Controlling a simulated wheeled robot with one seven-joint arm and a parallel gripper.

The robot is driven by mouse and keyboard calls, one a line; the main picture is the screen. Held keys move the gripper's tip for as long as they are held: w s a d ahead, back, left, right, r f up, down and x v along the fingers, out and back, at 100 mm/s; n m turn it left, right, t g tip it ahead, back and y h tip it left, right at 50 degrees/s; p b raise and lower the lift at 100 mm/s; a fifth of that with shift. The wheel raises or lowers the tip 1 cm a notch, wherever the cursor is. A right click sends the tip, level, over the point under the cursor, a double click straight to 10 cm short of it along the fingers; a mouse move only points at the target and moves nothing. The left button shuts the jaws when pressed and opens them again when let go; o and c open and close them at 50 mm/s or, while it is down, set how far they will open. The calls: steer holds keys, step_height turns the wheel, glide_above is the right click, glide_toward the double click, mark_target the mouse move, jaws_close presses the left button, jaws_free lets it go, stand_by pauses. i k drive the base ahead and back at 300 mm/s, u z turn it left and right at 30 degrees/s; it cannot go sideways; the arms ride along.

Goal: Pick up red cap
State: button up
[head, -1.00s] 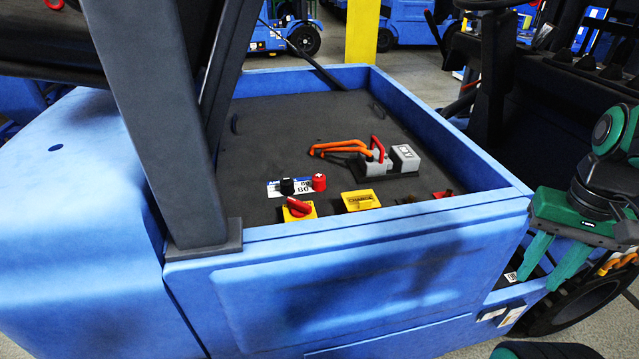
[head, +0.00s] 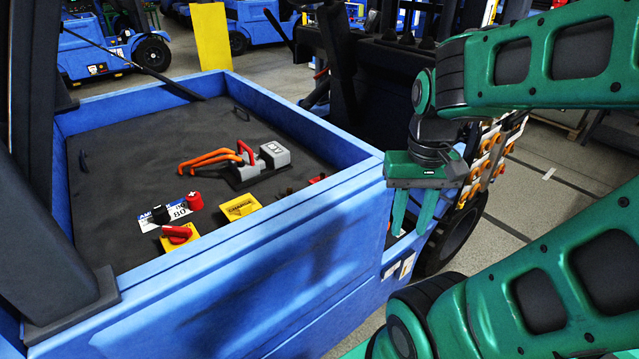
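The red cap (head: 195,201) stands upright on the dark bed of the blue counterweight tray, with a small white mark on its top. It is beside a black cap (head: 160,215), at a white and blue label (head: 178,209). My gripper (head: 411,222) hangs fingers down outside the tray's right wall, well to the right of the red cap. Its two green fingers are apart with nothing visible between them. The lower finger ends are close to the blue body's side.
The blue tray's raised rim (head: 250,215) lies between my gripper and the caps. A yellow block with a red knob (head: 177,233), a yellow box (head: 240,206) and a grey connector with orange cables (head: 272,155) are nearby. A dark post stands at left.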

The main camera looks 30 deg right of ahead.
mark_target(194, 202)
steer(key=z, duration=0.9)
steer(key=k, duration=1.2)
steer(key=u, duration=1.15)
steer(key=i, duration=1)
